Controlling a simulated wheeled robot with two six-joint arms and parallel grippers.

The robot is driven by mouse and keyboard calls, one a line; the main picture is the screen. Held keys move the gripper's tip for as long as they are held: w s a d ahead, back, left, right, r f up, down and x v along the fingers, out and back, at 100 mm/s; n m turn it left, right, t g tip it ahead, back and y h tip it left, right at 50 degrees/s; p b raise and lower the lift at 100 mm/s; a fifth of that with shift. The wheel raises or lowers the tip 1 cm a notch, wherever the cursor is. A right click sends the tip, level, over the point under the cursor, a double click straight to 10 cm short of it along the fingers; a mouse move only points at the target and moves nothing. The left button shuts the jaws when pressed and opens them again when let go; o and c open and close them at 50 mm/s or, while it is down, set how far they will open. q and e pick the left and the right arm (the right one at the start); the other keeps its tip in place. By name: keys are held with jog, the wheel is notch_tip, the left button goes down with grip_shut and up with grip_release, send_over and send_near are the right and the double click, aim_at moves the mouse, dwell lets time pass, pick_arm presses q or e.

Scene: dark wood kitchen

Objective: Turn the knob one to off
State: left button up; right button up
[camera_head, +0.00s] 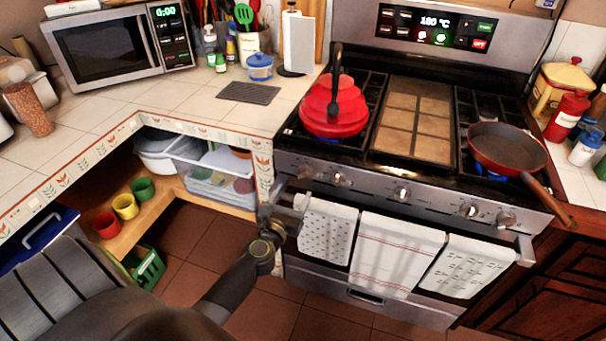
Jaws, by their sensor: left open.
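The stove's front panel (370,190) carries a row of several silver knobs. The leftmost knob (305,172) sits near the panel's left end, with a second knob (339,179) just right of it. A middle knob (401,193) and two knobs at the right, one of them here (468,210), complete the row. No labels are readable. My left gripper (280,200) is open at the stove's left front corner, below and left of the leftmost knob and apart from it. Its fingers are small and dark here. My right gripper is not in view.
Blue flame shows under the red kettle (333,113) and the red pan (503,148). The pan's handle overhangs the right front edge. An oven rail holds towels (398,252) below the knobs. The counter edge (210,130) and open shelf (165,203) lie left.

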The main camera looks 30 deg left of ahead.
aim_at(303, 174)
pick_arm(q)
jog(key=b+x, duration=0.1)
jog(key=x, duration=0.7)
jog(key=shift+w, duration=0.35)
jog(key=shift+c, duration=0.3)
jog(key=c, duration=0.9)
